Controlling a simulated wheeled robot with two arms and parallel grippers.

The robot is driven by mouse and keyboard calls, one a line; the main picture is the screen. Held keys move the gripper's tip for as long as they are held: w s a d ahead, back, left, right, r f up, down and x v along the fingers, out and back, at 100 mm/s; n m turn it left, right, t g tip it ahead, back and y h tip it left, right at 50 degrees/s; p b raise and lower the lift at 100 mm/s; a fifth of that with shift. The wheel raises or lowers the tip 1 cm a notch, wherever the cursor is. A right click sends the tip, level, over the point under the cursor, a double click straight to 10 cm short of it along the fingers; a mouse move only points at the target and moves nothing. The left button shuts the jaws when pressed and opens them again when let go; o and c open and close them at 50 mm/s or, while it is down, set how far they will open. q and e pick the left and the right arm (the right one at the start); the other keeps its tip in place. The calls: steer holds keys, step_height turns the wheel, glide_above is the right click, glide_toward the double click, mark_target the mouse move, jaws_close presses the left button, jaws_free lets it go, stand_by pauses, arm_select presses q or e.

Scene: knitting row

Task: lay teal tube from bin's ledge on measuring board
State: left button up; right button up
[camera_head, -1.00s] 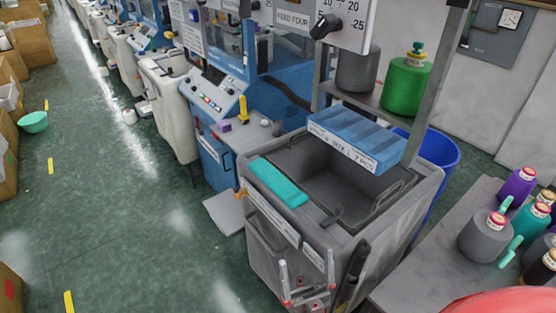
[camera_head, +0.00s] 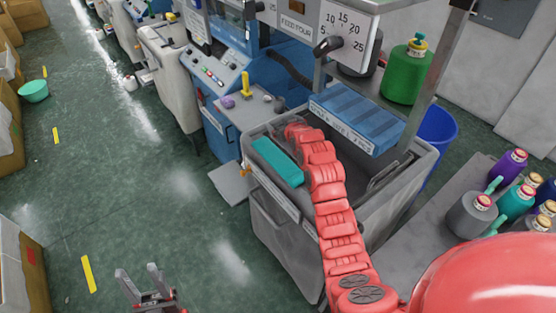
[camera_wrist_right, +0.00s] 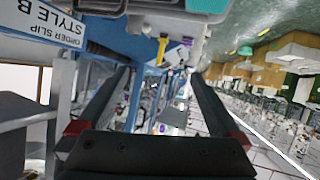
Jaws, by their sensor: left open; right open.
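The teal tube (camera_head: 277,160) lies along the left ledge of the grey bin (camera_head: 290,225). In the right wrist view a teal piece (camera_wrist_right: 210,5), likely the tube, is cut by the top edge. My red right arm reaches over the bin, its far end just right of the tube's upper end. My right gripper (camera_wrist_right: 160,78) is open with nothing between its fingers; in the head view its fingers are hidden. My left gripper (camera_head: 140,275) is open and empty at bottom left, above the floor, well away from the bin. I cannot make out the measuring board.
A blue labelled tray (camera_head: 358,116) sits over the bin's back. A green cone (camera_head: 404,75) stands on the shelf above. A grey table (camera_head: 430,225) with several yarn cones is at right. A blue bucket (camera_head: 437,135) stands behind. The floor at left is mostly clear.

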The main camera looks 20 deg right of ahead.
steer(key=s+r+n+g+y, duration=0.1)
steer(key=s+r+n+g, duration=0.15)
steer(key=s+g, duration=0.65)
steer(key=b, duration=1.2)
glide_toward(278, 158)
steer(key=shift+s+d+f+m+b, duration=0.1)
steer(key=shift+f+m+b, duration=0.1)
steer(key=shift+f, duration=0.25)
steer(key=shift+s+d+f+m+b, duration=0.1)
steer(key=shift+d+f+m+b, duration=0.05)
steer(key=shift+f, duration=0.25)
steer(key=shift+w+a+f+p, duration=0.1)
steer(key=shift+w+f+p, duration=0.45)
steer(key=shift+p, duration=0.3)
steer(key=shift+f, duration=0.25)
steer(key=shift+w+a+f+p, duration=0.1)
steer(key=shift+p, duration=0.2)
steer(key=p+x, duration=0.2)
steer(key=x, duration=0.2)
steer(key=shift+w+a, duration=0.15)
steer(key=shift+a, duration=0.05)
steer(key=shift+w+f, duration=0.15)
steer(key=shift+f, duration=0.25)
steer(key=c, duration=1.1)
